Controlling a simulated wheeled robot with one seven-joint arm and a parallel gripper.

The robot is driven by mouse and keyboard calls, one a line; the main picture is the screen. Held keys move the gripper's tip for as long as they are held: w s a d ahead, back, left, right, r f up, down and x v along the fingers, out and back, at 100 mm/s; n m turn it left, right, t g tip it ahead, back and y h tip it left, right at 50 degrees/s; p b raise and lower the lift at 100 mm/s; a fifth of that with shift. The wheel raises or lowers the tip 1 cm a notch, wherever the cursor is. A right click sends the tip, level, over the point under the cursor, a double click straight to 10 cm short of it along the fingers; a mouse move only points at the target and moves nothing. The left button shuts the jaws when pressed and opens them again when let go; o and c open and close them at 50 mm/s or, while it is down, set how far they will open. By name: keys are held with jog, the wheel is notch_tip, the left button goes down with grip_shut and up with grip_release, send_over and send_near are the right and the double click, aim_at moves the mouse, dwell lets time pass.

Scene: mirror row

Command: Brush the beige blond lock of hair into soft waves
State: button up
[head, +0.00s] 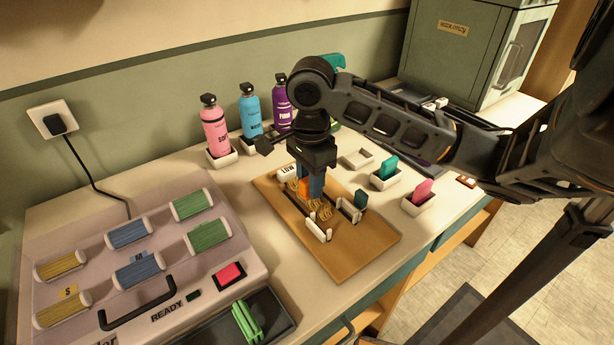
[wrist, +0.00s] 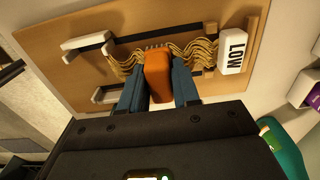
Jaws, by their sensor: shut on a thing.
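The beige blond lock of hair (head: 322,210) lies on the wooden board (head: 358,246), between pale holders. In the wrist view the lock (wrist: 195,50) looks wavy on both sides of my gripper (wrist: 158,90). My gripper is shut on an orange brush handle (wrist: 158,75), and the brush's teeth touch or hover just over the lock; I cannot tell which. In the head view my gripper (head: 308,185) is over the left part of the board. The brush end is partly hidden by the fingers.
A white block marked LOW (wrist: 233,50) sits at the lock's end. Pink (head: 214,130), blue (head: 250,110) and purple bottles stand behind. A roller case (head: 150,210) stands left.

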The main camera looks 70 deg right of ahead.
jog(key=shift+s+a, duration=0.25)
jog(key=shift+s, duration=0.1)
jog(key=shift+s, duration=0.1)
jog(key=shift+s+a, duration=0.65)
jog(key=shift+s, duration=0.15)
jog(key=shift+s+a+b, duration=0.3)
jog(key=shift+s+a, duration=0.4)
jog(key=shift+s, duration=0.2)
jog(key=shift+s+a, duration=0.7)
jog(key=shift+s, duration=0.2)
